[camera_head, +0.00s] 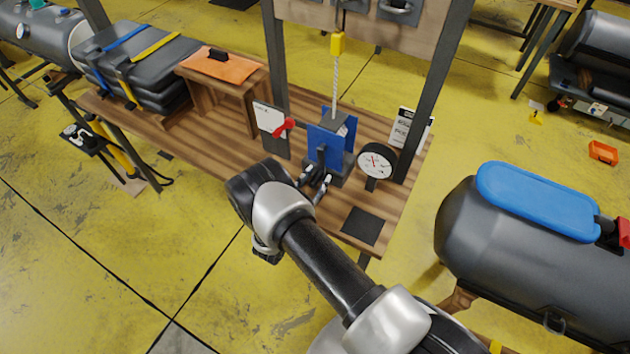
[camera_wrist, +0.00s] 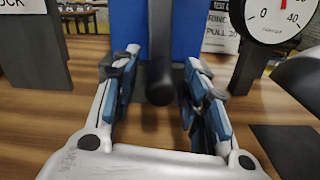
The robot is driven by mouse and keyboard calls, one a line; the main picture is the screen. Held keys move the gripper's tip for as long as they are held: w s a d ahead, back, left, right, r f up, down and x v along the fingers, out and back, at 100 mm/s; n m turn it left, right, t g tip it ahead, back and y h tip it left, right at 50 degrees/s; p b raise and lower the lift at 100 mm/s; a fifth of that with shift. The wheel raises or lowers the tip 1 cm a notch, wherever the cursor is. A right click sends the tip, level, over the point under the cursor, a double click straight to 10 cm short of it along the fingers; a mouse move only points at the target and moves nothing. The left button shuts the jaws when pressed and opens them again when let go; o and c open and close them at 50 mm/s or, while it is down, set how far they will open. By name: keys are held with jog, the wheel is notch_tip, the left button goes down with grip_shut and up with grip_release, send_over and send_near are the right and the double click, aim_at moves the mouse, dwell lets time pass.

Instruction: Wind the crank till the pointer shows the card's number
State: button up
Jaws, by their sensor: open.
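The crank (camera_wrist: 161,60) is a dark upright arm with a rounded dark knob in front of the blue winch housing (camera_head: 326,142). My gripper (camera_wrist: 160,82) is open, with one finger on each side of the knob; contact is not clear. In the head view my gripper (camera_head: 317,181) is just in front of the housing. The round white dial (camera_head: 376,161) has a red pointer; the wrist view shows its lower scale from 0 to 40, with the pointer near upright. The white card (camera_head: 408,127) stands behind the dial. Its partly visible text seems to read "PULL 30".
A white sign with a red lever (camera_head: 283,128) stands left of the housing. A cable with a yellow fitting (camera_head: 337,43) rises above it. A dark pad (camera_head: 362,226) lies at the bench's (camera_head: 333,224) front right.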

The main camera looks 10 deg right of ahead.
jog(key=shift+c, duration=0.6)
grip_shut()
